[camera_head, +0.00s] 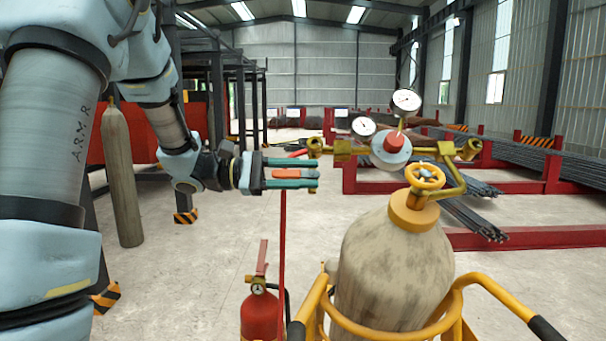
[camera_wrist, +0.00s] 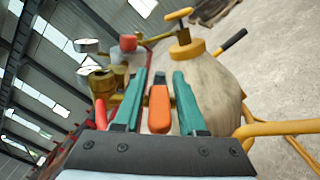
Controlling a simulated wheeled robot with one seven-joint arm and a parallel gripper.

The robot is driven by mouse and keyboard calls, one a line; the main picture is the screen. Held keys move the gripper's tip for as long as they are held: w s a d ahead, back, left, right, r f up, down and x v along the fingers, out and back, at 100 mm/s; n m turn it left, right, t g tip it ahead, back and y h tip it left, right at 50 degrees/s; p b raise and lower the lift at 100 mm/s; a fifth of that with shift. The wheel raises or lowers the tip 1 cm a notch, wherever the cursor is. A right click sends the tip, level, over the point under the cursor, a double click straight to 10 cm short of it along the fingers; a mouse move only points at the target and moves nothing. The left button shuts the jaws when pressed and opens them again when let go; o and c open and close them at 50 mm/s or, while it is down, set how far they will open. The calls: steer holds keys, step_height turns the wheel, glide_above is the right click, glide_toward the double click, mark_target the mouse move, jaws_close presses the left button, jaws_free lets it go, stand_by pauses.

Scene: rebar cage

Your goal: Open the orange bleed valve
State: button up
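The orange bleed valve handle (camera_head: 295,174) is a short orange lever left of the brass fittings on the regulator (camera_head: 391,149). My gripper (camera_head: 292,174) has reached it from the left. Its two green fingers lie above and below the lever. In the wrist view, the orange lever (camera_wrist: 159,108) runs between the two fingers (camera_wrist: 159,100), with narrow gaps showing beside it. The gripper looks open around it; I cannot tell whether either finger touches. Where the lever joins its valve body is hidden.
A large gas cylinder (camera_head: 392,270) with a yellow handwheel (camera_head: 425,176) stands in a yellow cart (camera_head: 455,300) at right. Two gauges (camera_head: 407,101) top the regulator. A red hose (camera_head: 282,235) hangs below my gripper, near a fire extinguisher (camera_head: 259,312). A grey cylinder (camera_head: 122,175) stands left.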

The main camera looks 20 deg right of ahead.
jaws_close()
stand_by(1.1)
